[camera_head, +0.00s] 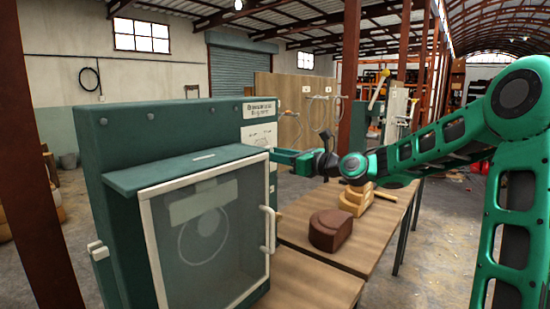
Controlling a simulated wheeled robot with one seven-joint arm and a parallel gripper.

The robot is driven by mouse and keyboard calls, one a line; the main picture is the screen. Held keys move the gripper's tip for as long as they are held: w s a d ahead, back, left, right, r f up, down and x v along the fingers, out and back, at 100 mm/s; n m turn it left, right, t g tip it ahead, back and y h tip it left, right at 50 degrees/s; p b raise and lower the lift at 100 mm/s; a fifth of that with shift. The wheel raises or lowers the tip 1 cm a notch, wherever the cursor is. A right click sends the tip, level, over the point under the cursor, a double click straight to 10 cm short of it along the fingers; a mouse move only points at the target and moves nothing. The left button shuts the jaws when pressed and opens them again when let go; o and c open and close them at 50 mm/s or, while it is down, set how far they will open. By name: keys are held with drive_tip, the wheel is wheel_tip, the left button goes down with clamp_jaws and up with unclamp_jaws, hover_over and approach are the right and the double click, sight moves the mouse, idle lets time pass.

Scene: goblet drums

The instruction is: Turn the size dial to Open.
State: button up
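A teal machine cabinet (165,130) stands at the left, with a white-framed clear door (205,235) on its front. A label plate (260,109) and a white panel (260,133) sit at its upper right. I cannot make out the size dial or its Open mark; the cabinet's right side is mostly turned from view. My green arm reaches in from the right. My gripper (285,156) is at the cabinet's right edge, close to the area below the white panel. Whether it touches anything there is hidden, and its finger gap is too small to judge.
A wooden table (345,255) runs along the cabinet's right side. A dark brown rounded block (330,230) and stacked light wooden pieces (355,200) stand on it. A rust-red post (40,160) is at the far left. Open concrete floor lies at the right.

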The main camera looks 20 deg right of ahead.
drive_tip(key=shift+d, duration=0.15)
drive_tip(key=shift+d+f+n, duration=0.1)
drive_tip(key=shift+f+n, duration=0.05)
drive_tip(key=shift+n, duration=17.65)
drive_tip(key=o, duration=1)
drive_tip(key=shift+o, duration=0.2)
